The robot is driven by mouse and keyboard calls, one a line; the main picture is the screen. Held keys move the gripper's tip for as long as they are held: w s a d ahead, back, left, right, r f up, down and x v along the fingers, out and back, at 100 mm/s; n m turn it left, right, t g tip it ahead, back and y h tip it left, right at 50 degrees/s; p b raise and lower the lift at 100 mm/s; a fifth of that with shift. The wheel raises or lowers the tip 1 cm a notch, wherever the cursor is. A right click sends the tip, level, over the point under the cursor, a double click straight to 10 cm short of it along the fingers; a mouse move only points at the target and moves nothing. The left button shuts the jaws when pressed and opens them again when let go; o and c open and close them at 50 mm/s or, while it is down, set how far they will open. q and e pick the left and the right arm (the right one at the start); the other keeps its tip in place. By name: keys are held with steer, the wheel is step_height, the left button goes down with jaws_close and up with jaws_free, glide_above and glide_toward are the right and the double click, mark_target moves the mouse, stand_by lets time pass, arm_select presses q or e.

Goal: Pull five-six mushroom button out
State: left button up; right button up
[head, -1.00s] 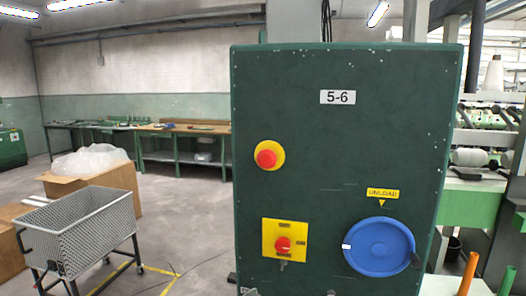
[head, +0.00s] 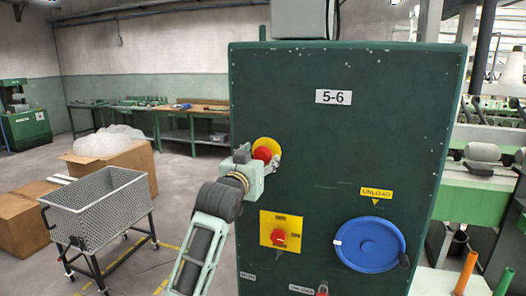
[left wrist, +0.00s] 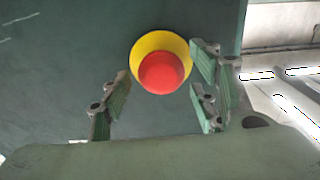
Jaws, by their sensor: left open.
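The red mushroom button (head: 262,154) with its yellow collar (head: 268,144) sits on the upper left of the green panel (head: 340,140) labelled 5-6 (head: 333,97). My left gripper (head: 262,166) is at the button, covering part of its lower side in the head view. In the left wrist view, the red button (left wrist: 164,73) and yellow collar (left wrist: 148,44) lie ahead of the open left gripper (left wrist: 160,95). Its fingers are spread to either side, with the button nearer the right-hand fingers. The gripper holds nothing. My right gripper is out of view.
Below the button are a yellow plate with a red switch (head: 278,237) and a blue UNLOAD handwheel (head: 369,245). A wire-mesh cart (head: 97,212) and cardboard boxes (head: 24,217) stand left of the panel. Machinery (head: 482,165) is at the right.

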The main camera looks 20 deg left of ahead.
arm_select(q)
steer(key=shift+w+d+r+p, duration=0.15)
steer(key=shift+w+p, duration=0.1)
steer(key=shift+w, duration=0.4)
steer(key=shift+w+d+p, duration=0.1)
steer(key=shift+w+p, duration=0.1)
steer(key=shift+w, duration=0.6)
steer(key=shift+a, duration=0.1)
jaws_close()
